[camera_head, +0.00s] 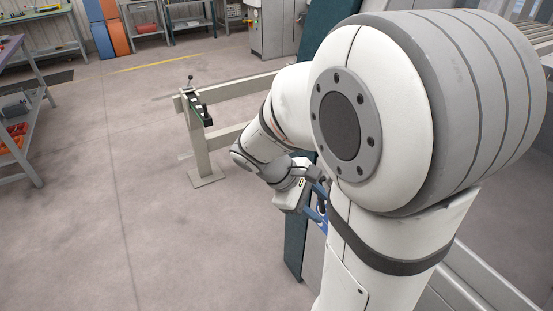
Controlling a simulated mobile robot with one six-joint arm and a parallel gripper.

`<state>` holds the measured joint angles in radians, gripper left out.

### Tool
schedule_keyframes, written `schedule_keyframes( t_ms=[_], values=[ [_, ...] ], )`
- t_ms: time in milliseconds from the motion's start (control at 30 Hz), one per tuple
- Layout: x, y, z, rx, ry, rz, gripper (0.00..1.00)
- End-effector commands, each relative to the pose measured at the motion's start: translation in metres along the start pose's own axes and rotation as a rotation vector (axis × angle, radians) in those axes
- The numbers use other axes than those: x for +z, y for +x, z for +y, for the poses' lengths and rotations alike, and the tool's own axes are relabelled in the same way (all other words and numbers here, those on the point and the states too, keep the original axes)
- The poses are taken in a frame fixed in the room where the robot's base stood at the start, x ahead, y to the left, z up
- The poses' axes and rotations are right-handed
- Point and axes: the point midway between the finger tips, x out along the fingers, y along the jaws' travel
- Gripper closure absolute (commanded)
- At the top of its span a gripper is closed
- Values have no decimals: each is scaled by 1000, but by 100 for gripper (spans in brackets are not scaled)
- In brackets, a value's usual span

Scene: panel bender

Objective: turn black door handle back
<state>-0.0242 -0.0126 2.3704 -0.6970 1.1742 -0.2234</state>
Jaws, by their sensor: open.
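My gripper (321,204) is small in the picture, low in the middle, beside the teal and grey machine side (297,240). Its blue fingers are apart. A small dark piece shows between them; I cannot tell whether it is the black door handle or whether the fingers touch it. The fingertips and the surface beyond them are partly hidden by my large white arm.
A beige rail post (197,150) with black knobs on top stands left of my forearm. Its rails run right, behind my arm. A shelf with red bins (14,138) is at the left edge. The floor between is clear.

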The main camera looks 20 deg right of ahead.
Motion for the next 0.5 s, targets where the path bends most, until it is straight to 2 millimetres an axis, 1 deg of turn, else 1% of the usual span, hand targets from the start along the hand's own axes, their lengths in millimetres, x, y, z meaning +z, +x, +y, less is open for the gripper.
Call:
schedule_keyframes(
  t_ms=[33, 100, 167, 267, 367, 400, 500],
  values=[
    [-17, 25, 3, 36, -87, -81, 58],
    [-32, 45, 14, 94, -203, -185, 58],
    [-46, 62, 23, 144, -302, -271, 58],
    [-74, 89, 37, 228, -468, -411, 58],
    [-107, 115, 48, 314, -632, -542, 58],
    [-121, 125, 52, 348, -695, -590, 58],
    [-154, 146, 57, 428, -833, -693, 58]
  ],
)
